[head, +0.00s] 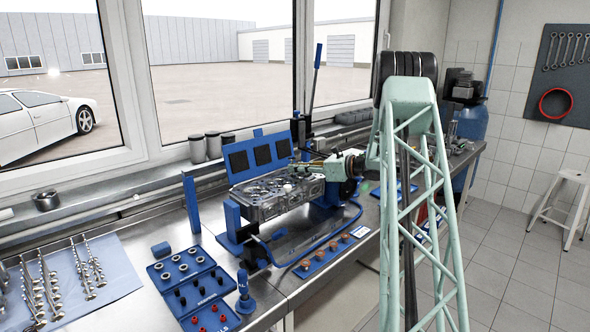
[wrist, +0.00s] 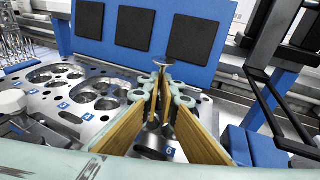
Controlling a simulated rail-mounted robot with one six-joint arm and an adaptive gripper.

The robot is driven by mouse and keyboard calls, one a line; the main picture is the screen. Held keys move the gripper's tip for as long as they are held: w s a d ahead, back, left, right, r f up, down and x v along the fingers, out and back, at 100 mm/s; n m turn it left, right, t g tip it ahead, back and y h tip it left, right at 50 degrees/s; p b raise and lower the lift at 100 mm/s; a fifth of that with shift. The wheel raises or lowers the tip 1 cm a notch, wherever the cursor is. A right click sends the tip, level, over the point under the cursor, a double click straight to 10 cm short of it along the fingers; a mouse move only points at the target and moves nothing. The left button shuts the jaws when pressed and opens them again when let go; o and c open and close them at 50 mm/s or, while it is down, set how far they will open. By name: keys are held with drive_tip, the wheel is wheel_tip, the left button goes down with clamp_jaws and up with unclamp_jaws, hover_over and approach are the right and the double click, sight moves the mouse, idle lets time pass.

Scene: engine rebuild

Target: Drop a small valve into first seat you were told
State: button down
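The metal cylinder head (head: 270,204) lies on the blue stand by the window. In the wrist view its top face (wrist: 60,135) shows round chambers with valve seats and small blue number tags; one tag near my fingers reads 6 (wrist: 169,152). My gripper (wrist: 163,85) is over the head's right part, its tan-sided fingers converging at the tips. A small valve (wrist: 159,59) shows at the fingertips, its flat disc up and its stem partly hidden between the fingers. It looks gripped. In the head view my gripper (head: 305,164) is small and the valve is hard to make out.
A blue panel with black pads (wrist: 135,27) stands behind the head. Blue posts (head: 232,217) and a black frame (wrist: 275,85) flank it. Several valves (head: 88,265) lie on a blue cloth at left. Blue trays (head: 192,290) stand in front.

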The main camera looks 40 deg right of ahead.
drive_tip(key=shift+f+b, duration=0.8)
idle(0.7)
drive_tip(key=c, duration=2.9)
unclamp_jaws()
drive_tip(key=shift+o, duration=0.2)
drive_tip(key=shift+s, duration=0.15)
drive_tip(key=v, duration=1.1)
drive_tip(key=shift+s+d, duration=0.2)
drive_tip(key=shift+s, duration=0.1)
drive_tip(key=shift+r, duration=0.1)
